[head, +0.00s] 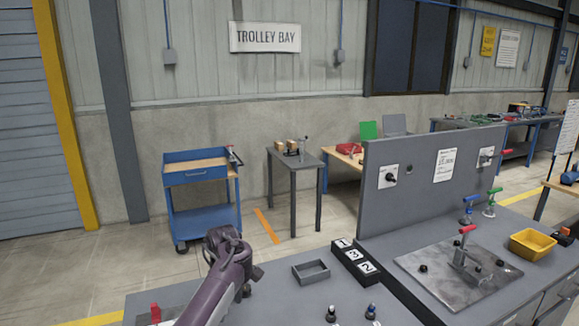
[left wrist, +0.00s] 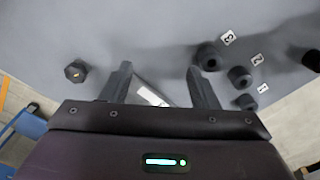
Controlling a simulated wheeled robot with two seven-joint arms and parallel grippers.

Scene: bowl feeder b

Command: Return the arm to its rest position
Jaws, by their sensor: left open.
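My left arm (head: 228,265), purple and dark, reaches up from the lower left of the head view over the grey bench. Its fingertips cannot be made out there. In the left wrist view my left gripper (left wrist: 162,82) has its two dark fingers apart, with nothing held between them. A pale strip shows beyond the gap, on or over the grey surface. My right gripper is not in view.
A grey tray (head: 311,271) and a black block with number tiles (head: 362,268) are on the bench right of my arm. Small dark knobs (head: 331,313) stand nearer. Dark round parts (left wrist: 239,77) sit beside number labels in the left wrist view. A blue trolley (head: 202,222) stands beyond.

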